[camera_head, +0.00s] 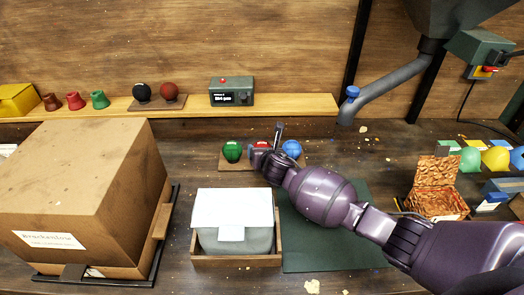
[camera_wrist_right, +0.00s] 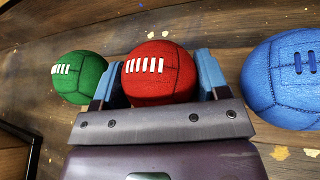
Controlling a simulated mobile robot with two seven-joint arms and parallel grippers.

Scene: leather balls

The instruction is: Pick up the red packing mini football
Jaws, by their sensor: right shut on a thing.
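The red mini football (camera_wrist_right: 157,82) with white laces sits between the blue fingers of my right gripper (camera_wrist_right: 160,76) in the right wrist view. The gripper is shut on it, one finger at each side. In the head view my right gripper (camera_head: 265,146) largely hides the red football (camera_head: 262,144) at the back of the bench. A green football (camera_head: 232,151) is to its left and a blue football (camera_head: 291,149) to its right. I cannot tell whether the red football is clear of its wooden board. My left gripper is not in view.
A large cardboard box (camera_head: 85,190) fills the left. A white pouch sits in a wooden tray (camera_head: 236,260) beside a dark green mat (camera_head: 310,255). A box with copper-coloured lining (camera_head: 437,185) and coloured balls stand right. A shelf (camera_head: 300,103) runs behind.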

